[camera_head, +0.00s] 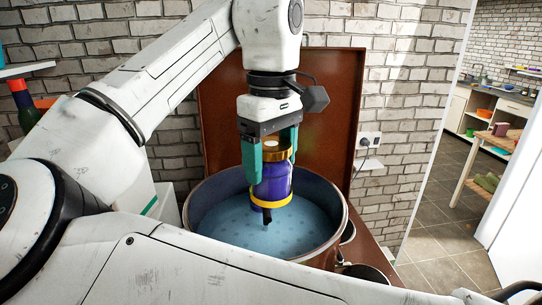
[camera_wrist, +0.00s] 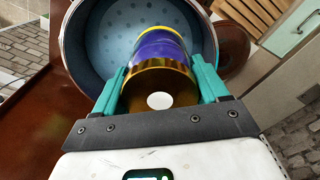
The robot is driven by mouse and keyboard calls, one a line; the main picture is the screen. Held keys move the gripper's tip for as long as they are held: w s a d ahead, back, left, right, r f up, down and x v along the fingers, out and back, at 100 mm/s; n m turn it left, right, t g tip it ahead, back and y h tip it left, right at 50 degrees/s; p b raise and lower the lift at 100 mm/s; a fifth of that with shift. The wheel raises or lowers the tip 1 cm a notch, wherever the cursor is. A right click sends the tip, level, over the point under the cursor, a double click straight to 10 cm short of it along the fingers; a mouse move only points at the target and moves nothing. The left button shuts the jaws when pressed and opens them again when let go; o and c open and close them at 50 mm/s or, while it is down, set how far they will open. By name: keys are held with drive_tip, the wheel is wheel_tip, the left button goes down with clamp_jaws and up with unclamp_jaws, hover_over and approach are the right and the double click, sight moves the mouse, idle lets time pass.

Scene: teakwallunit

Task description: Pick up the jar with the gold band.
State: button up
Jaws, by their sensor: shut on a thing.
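The jar (camera_head: 272,182) is dark blue-purple with a gold band near its bottom and a gold top with a pale round spot. My gripper (camera_head: 272,168) points down with its teal fingers shut on the jar, one on each side. In the wrist view the jar (camera_wrist: 160,52) sits between the fingers of my gripper (camera_wrist: 160,85), its gold top nearest the camera. The jar is upright, over a large round pot (camera_head: 338,215) with a blue dotted inside. A small dark piece shows just below the jar; I cannot tell what it is.
A reddish-brown board (camera_head: 330,120) stands upright behind the pot, against a brick wall (camera_head: 410,90). A brown surface (camera_head: 377,258) lies at the pot's right. A wall socket (camera_head: 370,140) is to the right. Bottles (camera_head: 24,105) stand at the far left. Open floor (camera_head: 445,235) shows at the right.

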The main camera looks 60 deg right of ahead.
drive_tip(key=shift+r+p, duration=1.15)
drive_tip(key=shift+r, duration=0.2)
drive_tip(key=shift+r+p, duration=0.6)
drive_tip(key=shift+r, duration=2.2)
